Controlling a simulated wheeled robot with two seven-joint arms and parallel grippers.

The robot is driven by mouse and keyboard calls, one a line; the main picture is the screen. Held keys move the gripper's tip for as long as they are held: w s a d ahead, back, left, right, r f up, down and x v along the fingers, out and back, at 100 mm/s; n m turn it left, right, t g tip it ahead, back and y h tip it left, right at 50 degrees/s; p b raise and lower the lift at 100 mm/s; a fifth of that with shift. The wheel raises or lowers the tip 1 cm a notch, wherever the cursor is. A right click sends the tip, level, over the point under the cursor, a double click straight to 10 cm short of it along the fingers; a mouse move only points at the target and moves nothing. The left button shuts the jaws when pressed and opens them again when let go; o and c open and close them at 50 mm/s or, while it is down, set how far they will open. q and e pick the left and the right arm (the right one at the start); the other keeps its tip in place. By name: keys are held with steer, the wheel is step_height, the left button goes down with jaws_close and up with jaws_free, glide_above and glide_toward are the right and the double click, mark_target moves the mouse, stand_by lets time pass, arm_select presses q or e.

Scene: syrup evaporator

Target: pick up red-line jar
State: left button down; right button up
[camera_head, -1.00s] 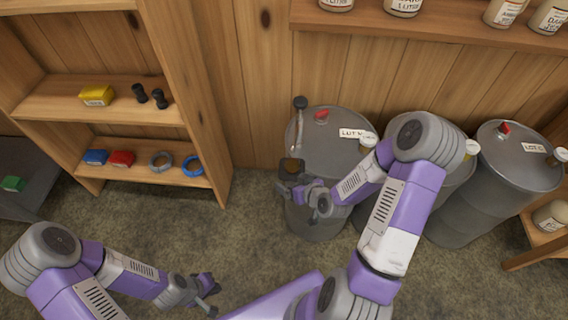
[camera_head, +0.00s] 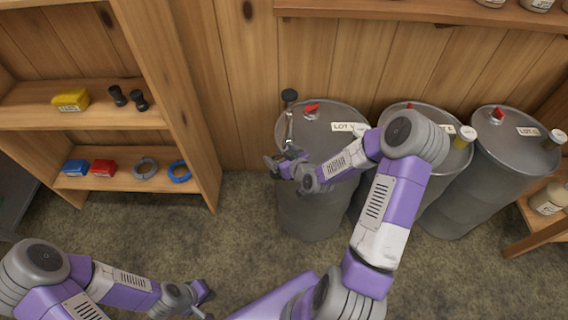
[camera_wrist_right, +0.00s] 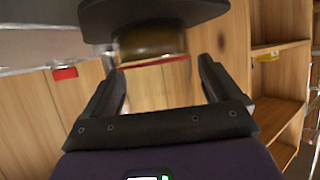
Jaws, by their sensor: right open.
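In the right wrist view, an amber, round-sided thing with a wide dark top (camera_wrist_right: 151,42) and a red line along its lower edge is just beyond my fingertips. I take it for the red-line jar, but its upper part is cut off by the frame. My right gripper (camera_wrist_right: 158,72) is open, with its fingers apart and nothing between them. In the head view my right gripper (camera_head: 283,166) is at the left side of the leftmost drum (camera_head: 318,215); I cannot make out the jar there. My left gripper (camera_head: 204,300) is low, over the floor, open and empty.
Several grey drums with red fittings stand along the wood wall. A dark knob on a metal stem (camera_head: 289,96) rises by the leftmost drum.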

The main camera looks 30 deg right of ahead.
steer(key=c, duration=1.2)
steer(key=shift+r, duration=0.15)
